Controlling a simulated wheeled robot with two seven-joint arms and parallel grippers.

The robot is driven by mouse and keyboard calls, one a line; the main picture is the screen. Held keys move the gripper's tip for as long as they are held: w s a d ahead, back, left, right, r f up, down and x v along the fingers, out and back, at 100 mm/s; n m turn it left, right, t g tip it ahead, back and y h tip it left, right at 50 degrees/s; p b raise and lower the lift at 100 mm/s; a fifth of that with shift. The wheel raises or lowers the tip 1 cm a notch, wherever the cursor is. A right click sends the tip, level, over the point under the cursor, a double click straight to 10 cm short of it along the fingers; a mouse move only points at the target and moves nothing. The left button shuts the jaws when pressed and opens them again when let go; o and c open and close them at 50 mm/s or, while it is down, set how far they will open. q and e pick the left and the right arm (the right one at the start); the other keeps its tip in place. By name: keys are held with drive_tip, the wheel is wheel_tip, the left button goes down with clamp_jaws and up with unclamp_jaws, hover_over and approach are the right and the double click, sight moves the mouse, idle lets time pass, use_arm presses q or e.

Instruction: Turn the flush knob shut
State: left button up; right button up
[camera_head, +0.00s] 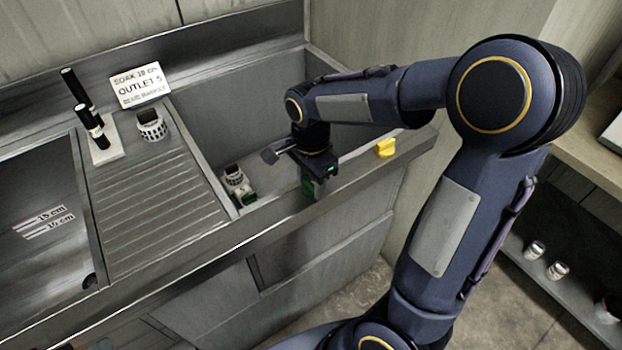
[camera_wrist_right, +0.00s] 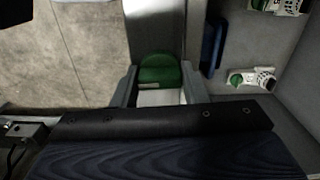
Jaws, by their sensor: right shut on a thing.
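My right gripper (camera_head: 310,180) points down at the front rim of the sink basin (camera_head: 352,160). In the right wrist view its two fingers (camera_wrist_right: 160,88) stand on either side of a rounded green knob (camera_wrist_right: 160,70) and are shut on it. A pale bar shows on the knob's near side, with a white surface below. In the head view only a small green part of the knob (camera_head: 308,187) shows under the gripper. Its turn angle cannot be read clearly. My left gripper is not in view.
White liners with green parts (camera_head: 234,178) lie in the basin's left end. A sign (camera_head: 138,85), dark upright tubes (camera_head: 90,120) and a ribbed drainboard (camera_head: 150,205) are at left.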

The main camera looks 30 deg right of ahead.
sight(311, 181)
drive_tip(key=shift+m, duration=0.5)
drive_tip(key=o, duration=1)
wheel_tip(311, 181, up, 8)
drive_tip(key=shift+f, duration=0.1)
idle(0.4)
